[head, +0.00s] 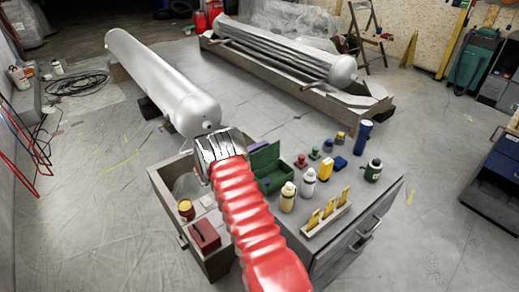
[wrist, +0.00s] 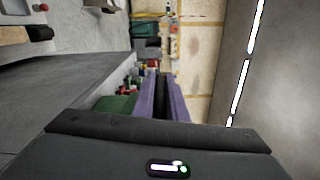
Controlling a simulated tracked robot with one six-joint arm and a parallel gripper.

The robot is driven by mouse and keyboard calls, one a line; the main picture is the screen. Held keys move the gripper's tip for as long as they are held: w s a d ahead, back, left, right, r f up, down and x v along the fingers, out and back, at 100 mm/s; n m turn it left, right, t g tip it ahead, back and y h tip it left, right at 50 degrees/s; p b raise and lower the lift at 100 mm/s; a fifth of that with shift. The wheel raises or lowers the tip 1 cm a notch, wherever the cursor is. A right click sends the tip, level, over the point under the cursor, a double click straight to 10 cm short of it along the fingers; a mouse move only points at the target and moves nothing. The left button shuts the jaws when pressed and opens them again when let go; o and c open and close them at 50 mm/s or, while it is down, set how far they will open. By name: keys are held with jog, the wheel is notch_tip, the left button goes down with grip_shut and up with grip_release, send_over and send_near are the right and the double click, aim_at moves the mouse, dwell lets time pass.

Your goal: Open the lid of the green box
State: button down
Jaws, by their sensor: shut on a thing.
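The green box (head: 277,184) stands on the grey cabinet top. Its lid (head: 265,158) is raised, standing steeply up at the box's back side. My gripper (head: 259,146) is at the lid's upper edge, with a purple finger showing just behind it. In the wrist view my gripper's two purple fingers (wrist: 160,82) are close together, and a green surface (wrist: 116,105) lies beside the left finger. The gripper is shut on the lid; the grip itself is mostly hidden by my arm and fingers.
Bottles (head: 288,197), a yellow-slotted rack (head: 326,213) and small coloured blocks stand right of the box. An open drawer (head: 163,192) with a red box (head: 204,235) and a jar (head: 186,209) is at left. A large grey cylinder (head: 160,80) lies behind.

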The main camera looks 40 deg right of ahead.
jog(key=shift+s+d+f, duration=0.15)
jog(key=shift+s+f, duration=0.05)
jog(key=shift+f, duration=0.05)
jog(key=c, duration=2)
grip_release()
jog(key=shift+c, duration=0.2)
jog(key=shift+o, duration=1.1)
jog(key=shift+w+r, duration=0.1)
jog(key=shift+w, duration=0.05)
jog(key=a, duration=1.4)
